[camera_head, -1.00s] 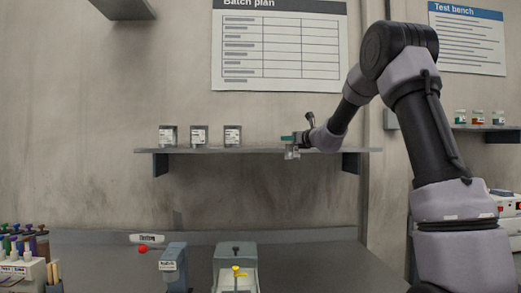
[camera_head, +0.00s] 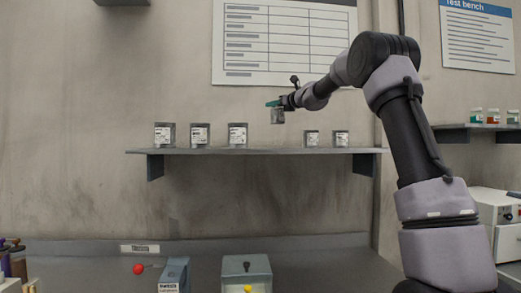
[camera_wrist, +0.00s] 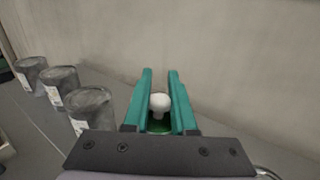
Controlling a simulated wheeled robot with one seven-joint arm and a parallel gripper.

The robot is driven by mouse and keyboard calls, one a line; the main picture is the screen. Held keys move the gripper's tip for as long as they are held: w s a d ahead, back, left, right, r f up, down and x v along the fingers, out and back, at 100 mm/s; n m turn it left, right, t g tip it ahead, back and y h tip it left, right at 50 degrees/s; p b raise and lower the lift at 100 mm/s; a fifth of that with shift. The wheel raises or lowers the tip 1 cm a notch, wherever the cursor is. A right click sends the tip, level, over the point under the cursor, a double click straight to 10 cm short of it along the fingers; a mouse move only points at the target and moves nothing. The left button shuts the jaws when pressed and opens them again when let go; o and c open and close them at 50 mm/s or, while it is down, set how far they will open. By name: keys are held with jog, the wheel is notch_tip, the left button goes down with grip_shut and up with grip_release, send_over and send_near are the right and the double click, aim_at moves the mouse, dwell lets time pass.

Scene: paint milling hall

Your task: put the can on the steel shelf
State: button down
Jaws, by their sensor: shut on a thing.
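The grey steel shelf (camera_head: 250,151) runs along the wall in the head view. My gripper (camera_head: 274,104) is above the shelf level, between the two groups. It is shut on a small grey can (camera_head: 278,117), which hangs below the jaws, apart from the shelf board. In the wrist view, the green fingers (camera_wrist: 160,85) close around a white knob (camera_wrist: 160,102) on top; the can's body is hidden there.
The three larger cans also show in the wrist view (camera_wrist: 90,108), left of the fingers. The wall is close behind. Another shelf (camera_head: 480,127) with coloured jars is at right. The bench (camera_head: 330,262) below holds a grey box (camera_head: 246,268).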

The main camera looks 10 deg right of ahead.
aim_at(272, 118)
jog(key=f, duration=0.4)
jog(key=w+f, duration=0.1)
jog(key=shift+a+f, duration=0.35)
jog(key=shift+f, duration=2.1)
jog(key=shift+s, duration=0.1)
jog(key=c, duration=0.7)
grip_release()
jog(key=shift+f, duration=0.15)
jog(key=shift+c, duration=0.2)
